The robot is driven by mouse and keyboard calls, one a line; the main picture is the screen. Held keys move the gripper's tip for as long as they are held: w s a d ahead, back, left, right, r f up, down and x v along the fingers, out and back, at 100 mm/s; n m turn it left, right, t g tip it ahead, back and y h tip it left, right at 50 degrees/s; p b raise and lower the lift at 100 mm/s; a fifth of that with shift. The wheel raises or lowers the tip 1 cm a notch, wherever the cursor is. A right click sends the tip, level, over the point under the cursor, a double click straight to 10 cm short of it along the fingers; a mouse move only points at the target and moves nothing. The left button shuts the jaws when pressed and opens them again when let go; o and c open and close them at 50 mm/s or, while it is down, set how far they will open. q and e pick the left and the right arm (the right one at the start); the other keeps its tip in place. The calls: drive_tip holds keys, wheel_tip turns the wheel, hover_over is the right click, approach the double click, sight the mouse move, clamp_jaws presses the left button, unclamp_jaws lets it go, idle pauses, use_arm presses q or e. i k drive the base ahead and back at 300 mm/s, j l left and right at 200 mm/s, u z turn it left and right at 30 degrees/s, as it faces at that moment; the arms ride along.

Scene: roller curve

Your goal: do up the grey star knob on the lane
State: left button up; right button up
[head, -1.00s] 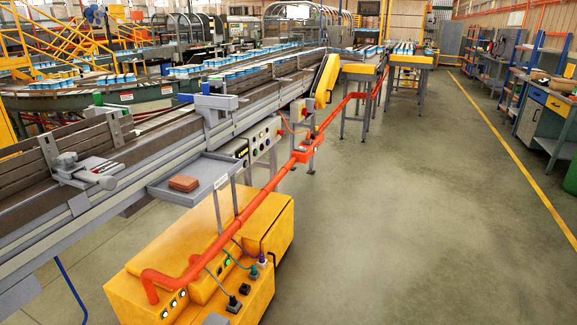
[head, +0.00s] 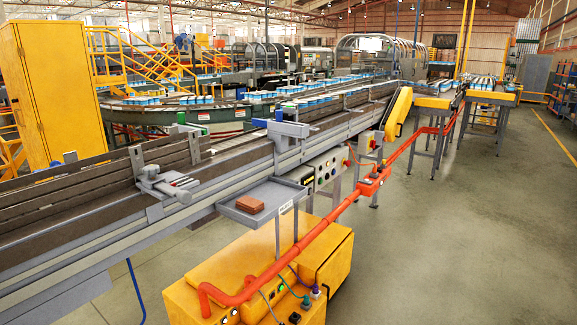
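A grey clamp-like fixture (head: 165,184) sits on the near side rail of the conveyor lane (head: 75,212), left of the middle in the head view. A small grey knob shape (head: 151,171) shows on top of it; it is too small to tell whether it is the star knob or how tight it is. A blue-grey bracket (head: 287,130) stands on the lane further right. Neither of my grippers is in view.
A grey tray (head: 238,216) with a brown block (head: 250,204) hangs at the lane's front. Below it stand a yellow cabinet (head: 327,262) and an orange pipe (head: 330,220). A control panel (head: 327,168) is to the right. The floor (head: 460,240) at right is clear.

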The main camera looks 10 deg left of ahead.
sight(151, 171)
drive_tip(key=u, duration=1.25)
